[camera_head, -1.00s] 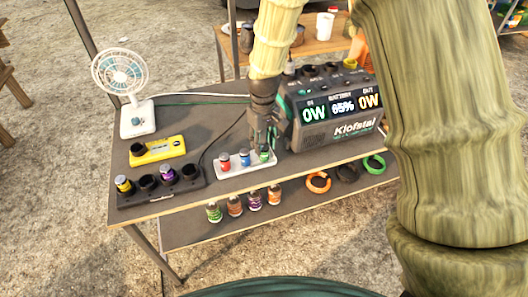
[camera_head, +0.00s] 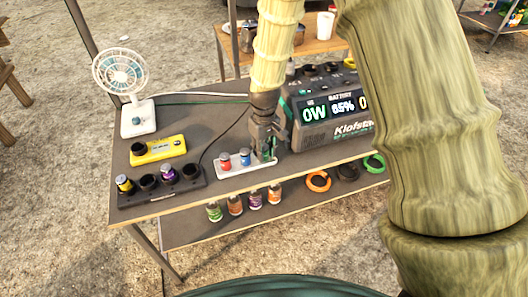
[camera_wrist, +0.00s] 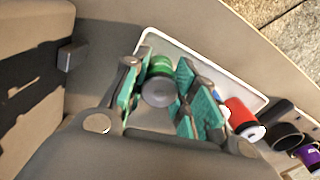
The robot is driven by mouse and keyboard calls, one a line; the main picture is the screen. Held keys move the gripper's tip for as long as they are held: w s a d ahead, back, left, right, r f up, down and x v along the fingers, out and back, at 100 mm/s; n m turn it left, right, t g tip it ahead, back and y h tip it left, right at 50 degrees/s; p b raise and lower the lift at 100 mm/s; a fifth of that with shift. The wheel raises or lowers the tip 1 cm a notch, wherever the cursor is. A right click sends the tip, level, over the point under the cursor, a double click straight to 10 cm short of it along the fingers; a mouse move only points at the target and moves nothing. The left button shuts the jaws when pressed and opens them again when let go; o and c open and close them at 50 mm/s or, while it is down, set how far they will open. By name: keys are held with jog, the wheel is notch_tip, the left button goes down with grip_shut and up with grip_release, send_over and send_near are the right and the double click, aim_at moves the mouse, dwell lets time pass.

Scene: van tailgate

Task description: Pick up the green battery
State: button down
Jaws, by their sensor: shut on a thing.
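The green battery (camera_wrist: 160,68) shows in the wrist view between the two teal-padded fingers of my gripper (camera_wrist: 168,95), over the white tray (camera_wrist: 205,62). My gripper is shut on it. In the head view my gripper (camera_head: 267,152) points down at the right end of the white tray (camera_head: 232,172), and it mostly hides the green battery. I cannot tell whether the battery still touches the tray.
A red battery (camera_head: 225,161) and a blue battery (camera_head: 245,157) stand in the tray to the left. The power station (camera_head: 335,125) stands close on the right. A black holder (camera_head: 150,195), yellow device (camera_head: 157,150) and fan (camera_head: 121,75) are farther left.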

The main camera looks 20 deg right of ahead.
aim_at(264, 146)
notch_tip(264, 146, up, 10)
jog(key=shift+b, duration=0.4)
dwell(0.3)
